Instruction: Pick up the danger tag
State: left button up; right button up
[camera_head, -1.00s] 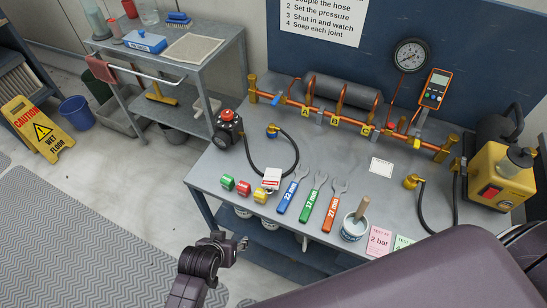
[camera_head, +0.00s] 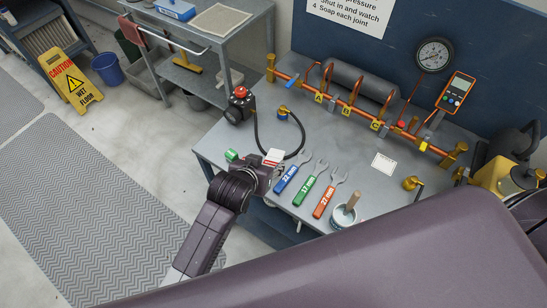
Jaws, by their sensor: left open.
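The danger tag (camera_head: 273,157), a small white card with a red band, is at the front left of the grey workbench, beside the blue wrench. My left gripper (camera_head: 268,170) is open and right at the tag, covering its lower part from this view. I cannot tell whether the fingers touch the tag or stand around it. My right gripper is out of view.
Blue (camera_head: 287,178), green (camera_head: 308,189) and orange (camera_head: 327,201) wrenches lie right of the tag. A green roll (camera_head: 231,155) is left of my gripper. A black hose (camera_head: 258,138) curves behind the tag.

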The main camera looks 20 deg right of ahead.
aim_at(272, 162)
pick_arm(q)
jog(key=shift+w+d+f, duration=0.2)
jog(key=shift+d+f, duration=0.1)
jog(key=shift+f, duration=0.05)
jog(key=shift+p+x, duration=0.5)
jog(key=shift+x, duration=2)
jog(key=shift+s+a+f, duration=0.15)
jog(key=shift+f, duration=0.05)
jog(key=c, duration=0.9)
